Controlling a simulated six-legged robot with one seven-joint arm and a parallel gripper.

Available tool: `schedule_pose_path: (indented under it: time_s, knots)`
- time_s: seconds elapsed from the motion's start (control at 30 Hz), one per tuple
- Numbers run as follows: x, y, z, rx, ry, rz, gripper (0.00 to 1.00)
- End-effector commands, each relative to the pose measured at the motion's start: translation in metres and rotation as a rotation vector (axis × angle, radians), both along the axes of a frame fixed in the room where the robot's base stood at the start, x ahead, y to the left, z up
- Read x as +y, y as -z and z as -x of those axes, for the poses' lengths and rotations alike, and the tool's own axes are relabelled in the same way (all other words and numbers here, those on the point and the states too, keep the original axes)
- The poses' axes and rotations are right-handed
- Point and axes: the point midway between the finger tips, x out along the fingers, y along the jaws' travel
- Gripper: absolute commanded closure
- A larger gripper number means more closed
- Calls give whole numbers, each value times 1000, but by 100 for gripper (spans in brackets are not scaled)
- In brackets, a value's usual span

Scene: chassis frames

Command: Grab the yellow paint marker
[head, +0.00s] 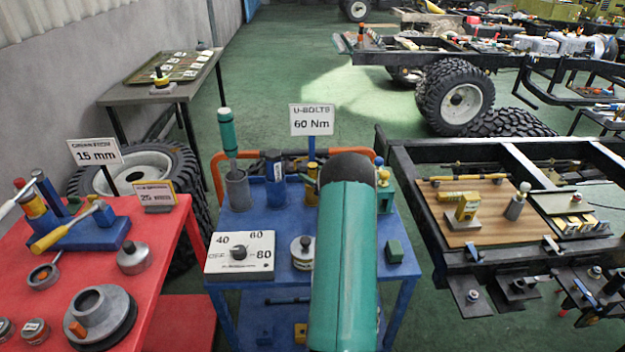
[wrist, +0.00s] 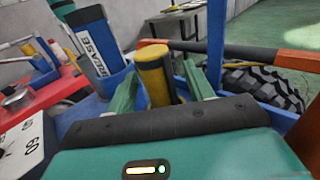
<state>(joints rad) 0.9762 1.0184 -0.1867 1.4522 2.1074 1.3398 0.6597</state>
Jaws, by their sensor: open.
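The yellow paint marker (wrist: 155,75) stands upright in the wrist view, with a yellow top and a darker stripe down its side. My gripper (wrist: 158,84) is open, with one green finger on each side of the marker. I cannot tell whether either finger touches it. The marker's lower end is hidden behind the gripper body. In the head view my green arm covers the gripper and much of the blue cart (head: 228,225) below it. A small yellowish piece beside the arm may be the marker, but it is too small to be sure.
A blue grease tube (wrist: 97,45) stands close left of the gripper. An orange and black bar (wrist: 240,52) runs behind the marker. On the cart are a dial box (head: 240,262), a round tin (head: 302,262) and a grey cup (head: 237,190). A red table (head: 165,250) lies left.

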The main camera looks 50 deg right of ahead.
Motion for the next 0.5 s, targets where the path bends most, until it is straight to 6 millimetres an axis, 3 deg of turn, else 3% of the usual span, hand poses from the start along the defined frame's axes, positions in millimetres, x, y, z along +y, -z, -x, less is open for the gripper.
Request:
schedule_pose_path:
  time_s: [0.17, 0.4, 0.5]
  knots:
    - [0, 0, 0, 0, 1, 0, 47]
    - [0, 0, 0, 0, 0, 0, 95]
    - [0, 0, 0, 0, 0, 0, 96]
